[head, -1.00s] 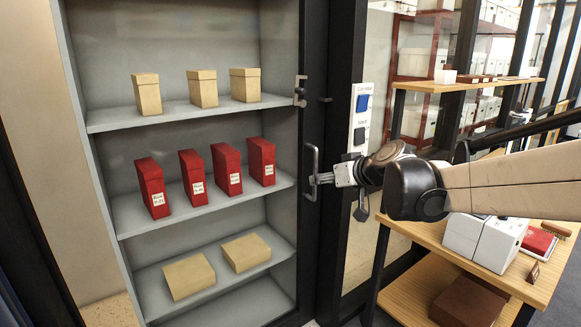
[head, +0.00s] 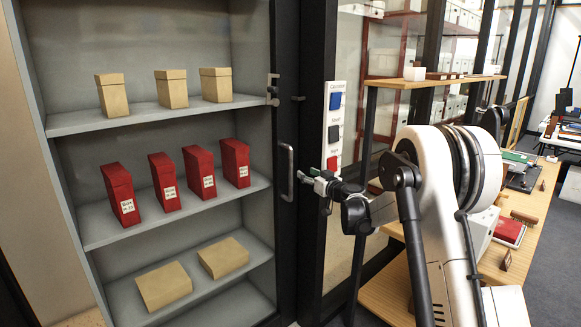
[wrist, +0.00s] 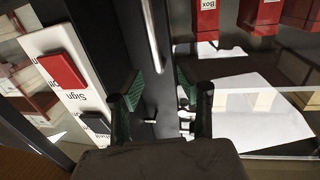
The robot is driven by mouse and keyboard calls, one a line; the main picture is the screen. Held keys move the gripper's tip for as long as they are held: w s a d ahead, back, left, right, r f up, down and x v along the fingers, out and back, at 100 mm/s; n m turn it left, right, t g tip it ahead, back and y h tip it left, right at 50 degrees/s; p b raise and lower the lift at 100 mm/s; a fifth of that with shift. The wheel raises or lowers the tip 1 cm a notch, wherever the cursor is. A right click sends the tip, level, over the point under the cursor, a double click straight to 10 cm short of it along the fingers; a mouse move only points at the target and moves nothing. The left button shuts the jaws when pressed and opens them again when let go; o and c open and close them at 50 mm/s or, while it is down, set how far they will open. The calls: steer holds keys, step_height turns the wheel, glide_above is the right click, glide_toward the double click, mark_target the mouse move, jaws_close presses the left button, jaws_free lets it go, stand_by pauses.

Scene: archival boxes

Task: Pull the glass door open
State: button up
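The glass door (head: 225,130) fronts a grey cabinet on the left and looks flush with its dark frame. Its metal bar handle (head: 286,172) stands upright on the dark stile at the door's right side. My gripper (head: 312,179) is just right of the handle, apart from it in the head view. In the wrist view my gripper (wrist: 159,88) is open, its green-padded fingers spread with nothing held. The handle (wrist: 152,40) shows beyond and between the fingertips there, its far end cut off by the picture edge.
A white sign panel (head: 337,104) with coloured blocks is on the wall right of the door. Red boxes (head: 203,172) and tan boxes (head: 172,90) stand on the cabinet shelves. A wooden bench (head: 390,290) stands at right, behind my arm.

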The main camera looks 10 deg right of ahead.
mark_target(292, 165)
steer(key=x, duration=0.9)
steer(key=d+f+x, duration=0.1)
steer(key=x, duration=0.4)
steer(key=shift+w+p, duration=0.35)
steer(key=shift+w, duration=0.1)
jaws_close()
